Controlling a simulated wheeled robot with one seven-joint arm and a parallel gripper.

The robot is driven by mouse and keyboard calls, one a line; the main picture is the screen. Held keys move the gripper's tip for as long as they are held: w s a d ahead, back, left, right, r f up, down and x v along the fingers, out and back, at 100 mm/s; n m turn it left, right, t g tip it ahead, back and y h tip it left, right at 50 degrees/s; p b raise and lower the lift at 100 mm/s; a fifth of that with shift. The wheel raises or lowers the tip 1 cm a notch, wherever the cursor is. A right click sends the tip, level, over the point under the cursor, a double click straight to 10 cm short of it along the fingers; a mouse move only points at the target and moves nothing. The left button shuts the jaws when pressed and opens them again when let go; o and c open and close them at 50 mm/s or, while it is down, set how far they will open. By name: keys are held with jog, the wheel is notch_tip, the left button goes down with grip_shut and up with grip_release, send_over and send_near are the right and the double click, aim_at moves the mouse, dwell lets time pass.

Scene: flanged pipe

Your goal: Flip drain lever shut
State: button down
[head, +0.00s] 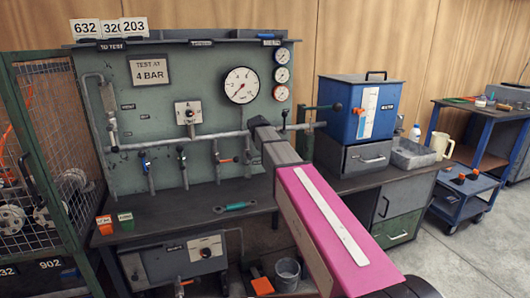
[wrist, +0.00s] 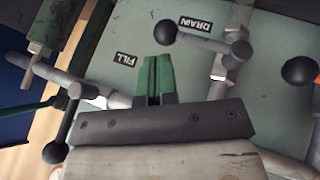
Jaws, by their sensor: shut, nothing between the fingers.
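The drain lever (wrist: 205,43) is a dark bar with a round black knob (wrist: 165,32), in the upper middle of the wrist view. It lies roughly crosswise to its metal pipe, next to an upside-down DRAIN label (wrist: 195,23). My gripper (wrist: 156,60) has green fingers that are shut and empty. In the wrist view its fingertips are just below the knob with a small gap in the picture; I cannot judge the depth. In the head view my arm hides the gripper, and I cannot pick out the drain lever there.
A second dark lever (wrist: 67,122) with a knob is at left in the wrist view, near the FILL label (wrist: 125,58). Another black knob (wrist: 300,70) is at the right edge. In the head view, a gauge panel (head: 210,75) stands behind the bench beside a blue tank (head: 365,105).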

jog(key=v, duration=0.9)
jog(key=shift+d+r, duration=0.2)
jog(key=shift+r, duration=0.3)
jog(key=shift+s, duration=0.1)
